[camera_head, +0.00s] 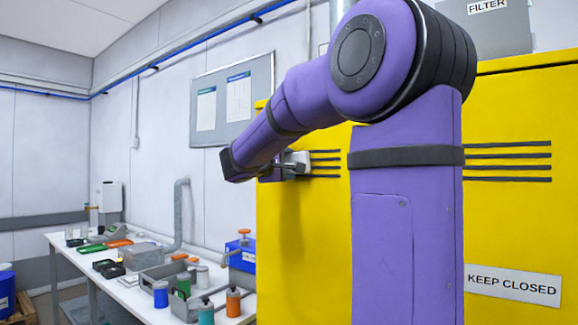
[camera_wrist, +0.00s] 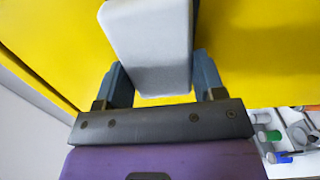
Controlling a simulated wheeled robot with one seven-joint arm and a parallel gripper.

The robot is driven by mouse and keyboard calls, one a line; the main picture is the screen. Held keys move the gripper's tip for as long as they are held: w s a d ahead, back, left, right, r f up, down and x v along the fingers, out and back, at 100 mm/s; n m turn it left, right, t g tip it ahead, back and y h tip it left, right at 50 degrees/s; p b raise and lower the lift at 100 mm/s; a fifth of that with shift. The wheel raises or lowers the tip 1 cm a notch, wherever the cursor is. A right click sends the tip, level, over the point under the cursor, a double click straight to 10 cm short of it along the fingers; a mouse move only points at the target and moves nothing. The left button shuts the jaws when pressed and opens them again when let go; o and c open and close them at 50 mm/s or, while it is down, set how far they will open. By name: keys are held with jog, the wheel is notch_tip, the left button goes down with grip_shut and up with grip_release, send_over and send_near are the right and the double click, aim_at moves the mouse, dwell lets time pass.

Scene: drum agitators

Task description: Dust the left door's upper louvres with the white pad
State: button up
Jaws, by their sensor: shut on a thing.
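My gripper (camera_wrist: 155,78) is shut on the white pad (camera_wrist: 150,45), which sits between its two fingers in the wrist view. In the head view the pad (camera_head: 299,160) shows as a small pale block at the left end of the left door's upper louvres (camera_head: 325,163). These louvres are several dark horizontal slots in the yellow left door (camera_head: 300,240). The pad is at or very near the door; I cannot tell whether it touches. My arm hides the right part of these louvres and much of the door.
Another set of louvres (camera_head: 508,162) and a KEEP CLOSED sign (camera_head: 512,285) are on the yellow front to the right. A grey FILTER box (camera_head: 487,25) stands on top. A white bench (camera_head: 130,283) with bottles and trays is at left.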

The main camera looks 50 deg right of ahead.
jog(key=shift+s+a, duration=0.15)
jog(key=shift+a, duration=2.1)
jog(key=shift+s+a, duration=0.15)
jog(key=shift+a, duration=1.35)
jog(key=shift+d, duration=0.15)
jog(key=d, duration=0.6)
jog(key=shift+d, duration=0.15)
jog(key=shift+w+d, duration=0.25)
jog(key=shift+d, duration=0.9)
jog(key=shift+s, duration=0.15)
jog(key=shift+s+d, duration=0.1)
jog(key=shift+s, duration=1.7)
jog(key=shift+d, duration=0.1)
